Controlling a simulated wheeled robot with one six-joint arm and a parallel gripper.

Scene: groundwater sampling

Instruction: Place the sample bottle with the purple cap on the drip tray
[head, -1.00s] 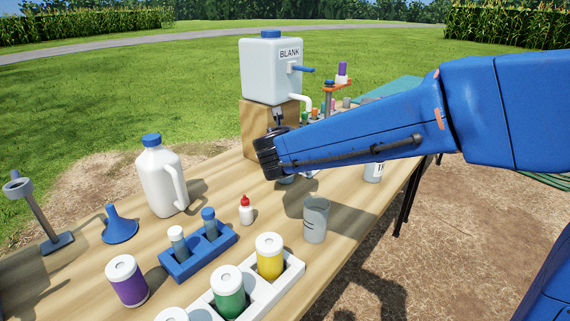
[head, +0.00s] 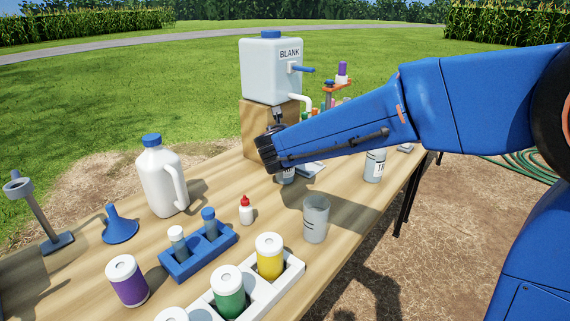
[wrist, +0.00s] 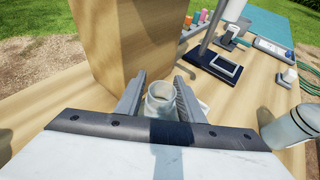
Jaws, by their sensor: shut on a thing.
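My gripper (wrist: 161,98) is shut on a clear, open-topped bottle (wrist: 160,112) in the wrist view, one finger on each side. No cap shows on it. In the head view, my gripper's dark end (head: 268,153) is in front of the wooden block, and part of a labelled bottle (head: 287,175) shows just below it. A purple cap-like piece (head: 342,68) sits high on an orange holder at the back. I cannot tell for sure which surface is the drip tray; a pale flat piece (head: 313,169) lies right of the gripper, partly hidden by my arm.
The wooden block (wrist: 125,45) stands close ahead of the gripper, under the BLANK container (head: 270,70). A stand with a dark base (wrist: 212,62) is beyond to the right. A labelled bottle (head: 374,166), grey beaker (head: 315,218) and white jug (head: 162,176) stand nearby.

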